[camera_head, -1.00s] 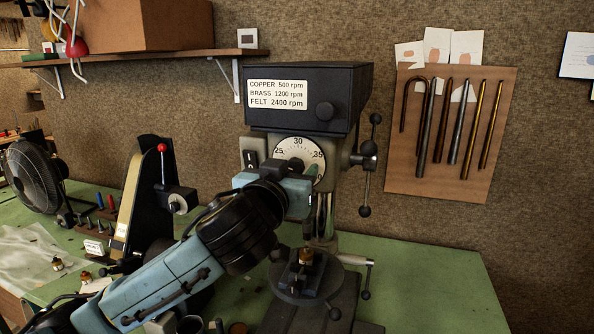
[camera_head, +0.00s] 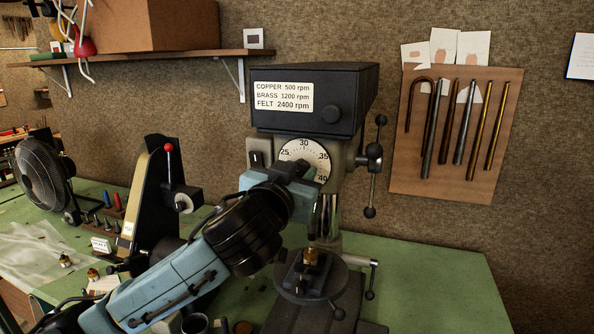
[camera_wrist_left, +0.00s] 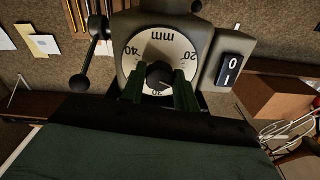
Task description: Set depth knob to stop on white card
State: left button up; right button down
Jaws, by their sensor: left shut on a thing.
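The depth dial (camera_head: 293,148) is a white disc on the drill press front, marked 25 to 40 where it shows in the head view. The left wrist view shows the dial (camera_wrist_left: 179,47) upside down, with "mm" on it. The dark depth knob (camera_wrist_left: 159,73) sits at its centre, its lower end by the 30. My left gripper (camera_wrist_left: 159,94) is shut on the knob, one green finger on each side; the gripper (camera_head: 297,175) hides it in the head view. A small white card (camera_head: 101,245) stands by the tool rack, its writing too small to read.
A feed lever (camera_head: 373,165) is at the press's right. A belt sander (camera_head: 140,200) stands left, beyond my arm. The green bench (camera_head: 440,290) is clear at right.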

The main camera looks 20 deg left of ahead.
pick_arm(q)
jog(key=m+p, duration=0.1)
jog(key=m, duration=1.2)
jog(key=shift+a+r, duration=0.1)
jog(key=shift+m, duration=0.3)
jog(key=o, duration=1)
jog(key=shift+c, duration=0.2)
jog(key=shift+s, duration=0.1)
